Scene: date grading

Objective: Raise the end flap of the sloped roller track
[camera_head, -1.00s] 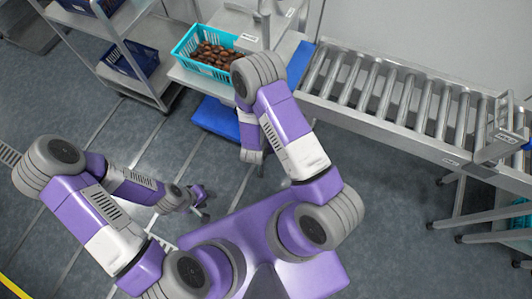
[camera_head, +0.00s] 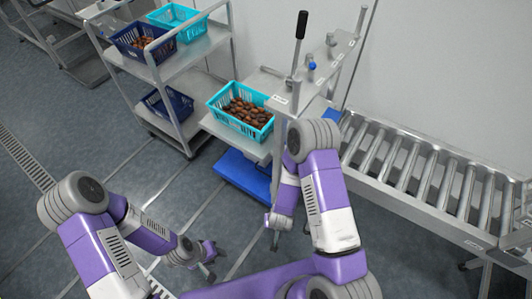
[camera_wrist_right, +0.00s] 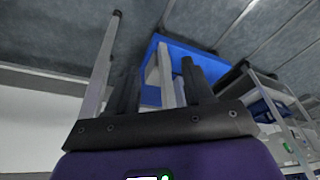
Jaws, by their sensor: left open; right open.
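The sloped roller track (camera_head: 415,205) runs along the wall at the right of the head view, with bare metal rollers. Its right end is cut off by the picture edge. I cannot clearly make out the end flap. My left gripper (camera_head: 208,263) is open and empty, low over the floor at left, far from the track. My right arm is bent in front of the metal stand, left of the track. In the right wrist view my right gripper (camera_wrist_right: 160,85) has its two dark fingers apart, with a metal leg behind them and nothing held.
A turquoise crate of dates (camera_head: 213,100) sits on a shelf beside the metal stand (camera_head: 300,92), which has an upright black-handled lever (camera_head: 299,30). A blue platform (camera_head: 240,178) lies below. A trolley (camera_head: 182,68) with crates stands left. Floor at left is open.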

